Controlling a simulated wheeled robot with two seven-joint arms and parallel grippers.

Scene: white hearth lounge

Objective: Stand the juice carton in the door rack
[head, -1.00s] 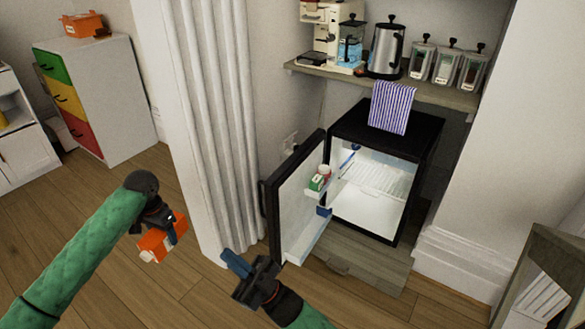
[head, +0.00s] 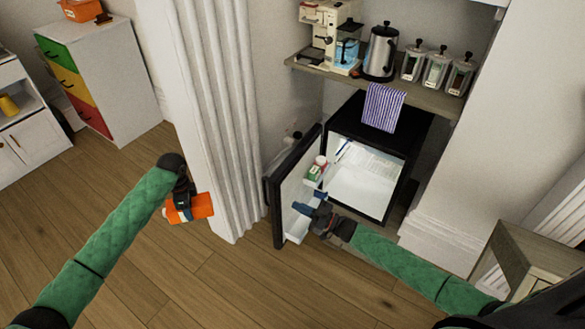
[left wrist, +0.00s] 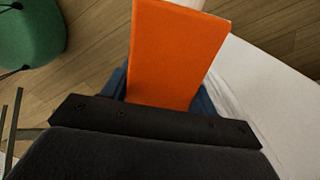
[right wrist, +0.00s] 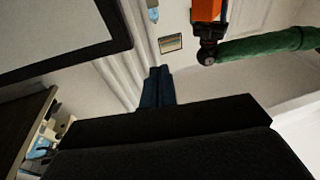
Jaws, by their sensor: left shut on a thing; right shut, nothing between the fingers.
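The orange juice carton (head: 198,207) is held in my left gripper (head: 183,203), left of the fridge and in front of the white column. Its orange side fills the middle of the left wrist view (left wrist: 175,55). My right gripper (head: 311,211) is shut and empty, in front of the open fridge door (head: 283,188). The door rack (head: 299,229) is on the inner side of that door; my right gripper partly covers it. A small green and white item with a red-topped one sits on an upper door shelf (head: 317,169). The right wrist view also shows the carton (right wrist: 206,10).
A shelf (head: 400,84) above holds a coffee machine, kettle and jars. A white column (head: 215,120) stands between carton and fridge. A wooden stand (head: 520,260) is at right.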

